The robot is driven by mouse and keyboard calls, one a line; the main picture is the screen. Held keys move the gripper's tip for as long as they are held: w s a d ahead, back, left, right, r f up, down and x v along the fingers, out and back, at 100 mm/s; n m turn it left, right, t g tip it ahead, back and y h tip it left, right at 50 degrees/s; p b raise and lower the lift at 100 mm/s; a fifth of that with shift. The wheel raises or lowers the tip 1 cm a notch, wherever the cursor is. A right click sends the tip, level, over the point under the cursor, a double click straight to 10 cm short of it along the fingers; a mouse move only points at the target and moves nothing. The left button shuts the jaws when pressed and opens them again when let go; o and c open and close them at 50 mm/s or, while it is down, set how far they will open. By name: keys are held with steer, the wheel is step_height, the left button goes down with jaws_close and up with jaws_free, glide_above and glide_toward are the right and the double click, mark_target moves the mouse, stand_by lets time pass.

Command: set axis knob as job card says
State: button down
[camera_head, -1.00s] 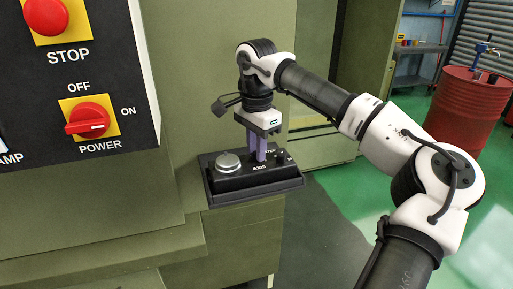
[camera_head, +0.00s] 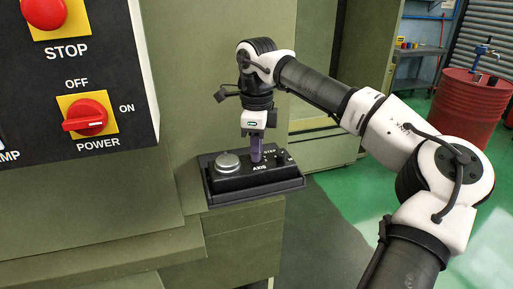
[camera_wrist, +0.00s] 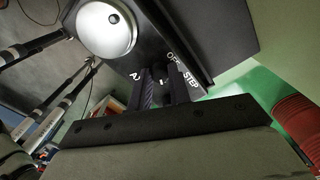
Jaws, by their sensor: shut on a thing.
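The black control box (camera_head: 225,187) sits on a ledge of the green machine, with a silver round dial (camera_head: 228,162) at its left, the word AXIS in front and a small black STEP knob (camera_head: 281,157) at its right. My gripper (camera_head: 256,158) points straight down at the middle of the box, just behind the AXIS label. Its fingers are shut on the axis knob, which they almost wholly hide. The wrist view also shows the fingers (camera_wrist: 164,78) close together at the box, beside the silver dial (camera_wrist: 106,30). The knob's pointer cannot be made out. No job card shows.
A dark panel at the left holds a red STOP button (camera_head: 45,12) and a red POWER switch (camera_head: 86,117). The machine's green wall rises behind the box. A red drum (camera_head: 468,110) stands far off at the right. The floor right of the box is clear.

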steer(key=shift+m, duration=0.5)
steer(key=c, duration=1.3)
jaws_free()
step_height(320, 180, up, 14)
steer(key=b, duration=0.1)
steer(key=shift+f, duration=0.15)
